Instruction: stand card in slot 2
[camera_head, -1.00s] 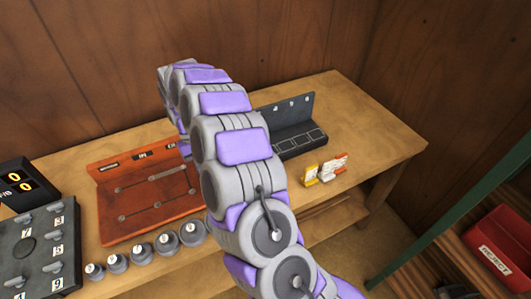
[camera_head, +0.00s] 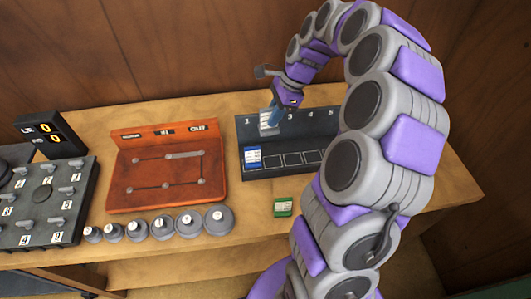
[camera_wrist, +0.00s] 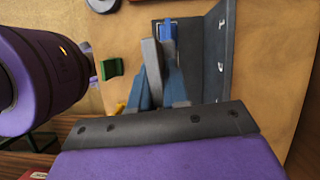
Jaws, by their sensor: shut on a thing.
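A dark slotted rack (camera_head: 300,128) stands on the table; its back wall shows numbers 1, 3, 4 and 5, and the spot between 1 and 3 is covered. My gripper (camera_head: 277,108) is shut on a pale card (camera_head: 268,122), held upright before that spot and above the rack's base, apparently over slot 2. In the wrist view the held card (camera_wrist: 152,66) shows nearly edge-on between my gripper's blue fingers (camera_wrist: 161,75). A blue-and-white card (camera_head: 252,157) stands in slot 1. Whether the held card touches the base cannot be told.
A green card (camera_head: 283,207) lies on the table before the rack; the wrist view also shows it (camera_wrist: 112,68). A red-orange panel (camera_head: 165,180) and several grey weights (camera_head: 188,225) are to the left, beside a numbered keypad (camera_head: 45,205). My arm hides the rack's right end.

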